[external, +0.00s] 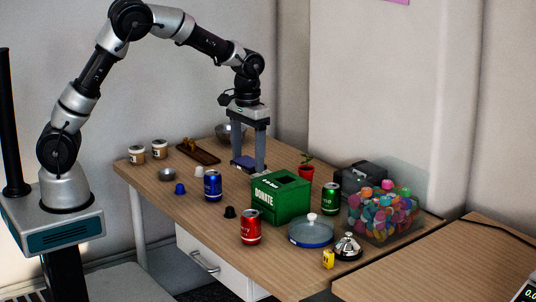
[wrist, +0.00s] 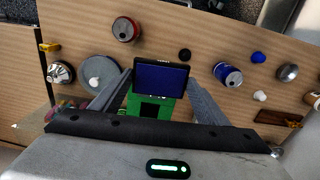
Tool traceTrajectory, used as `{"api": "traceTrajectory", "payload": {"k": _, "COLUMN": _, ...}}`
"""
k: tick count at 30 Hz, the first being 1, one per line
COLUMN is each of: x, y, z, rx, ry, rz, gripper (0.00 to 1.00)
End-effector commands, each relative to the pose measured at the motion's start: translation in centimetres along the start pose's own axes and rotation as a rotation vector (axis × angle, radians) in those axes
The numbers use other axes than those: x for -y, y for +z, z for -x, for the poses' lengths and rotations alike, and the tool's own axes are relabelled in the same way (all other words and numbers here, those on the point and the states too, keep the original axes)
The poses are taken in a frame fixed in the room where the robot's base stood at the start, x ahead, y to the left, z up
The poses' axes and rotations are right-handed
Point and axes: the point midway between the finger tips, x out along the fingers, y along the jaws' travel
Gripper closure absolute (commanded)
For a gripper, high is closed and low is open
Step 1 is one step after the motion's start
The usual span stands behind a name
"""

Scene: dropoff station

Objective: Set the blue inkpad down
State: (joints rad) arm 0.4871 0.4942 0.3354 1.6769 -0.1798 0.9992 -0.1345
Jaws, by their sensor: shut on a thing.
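The blue inkpad (external: 245,162) is a flat dark-blue pad in a black case. My gripper (external: 250,165) is shut on it, with one long grey finger at each side. In the external view it is low over the table, behind and left of the green donate box (external: 281,198). I cannot tell whether it touches the table. In the wrist view the inkpad (wrist: 161,78) lies between the fingers (wrist: 158,85), partly covering the green box (wrist: 152,109).
The wooden table (external: 150,176) has a blue can (external: 212,186), a red can (external: 251,227), a green can (external: 331,198), a potted plant (external: 306,173) and a clear bin of colored pieces (external: 384,213). A brown tray (external: 198,152) and a metal bowl (external: 228,132) stand farther back.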

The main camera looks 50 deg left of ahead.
Motion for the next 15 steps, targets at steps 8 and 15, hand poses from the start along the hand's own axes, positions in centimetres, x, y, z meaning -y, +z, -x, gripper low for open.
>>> {"api": "traceTrajectory", "payload": {"k": 8, "x": 11.8, "y": -1.7, "z": 1.9, "rx": 0.0, "ry": 0.001, "rz": 0.17, "gripper": 0.56}}
{"api": "traceTrajectory", "payload": {"k": 15, "x": 17.9, "y": -8.9, "z": 1.7, "rx": 0.001, "ry": -0.004, "rz": 0.514, "gripper": 0.56}}
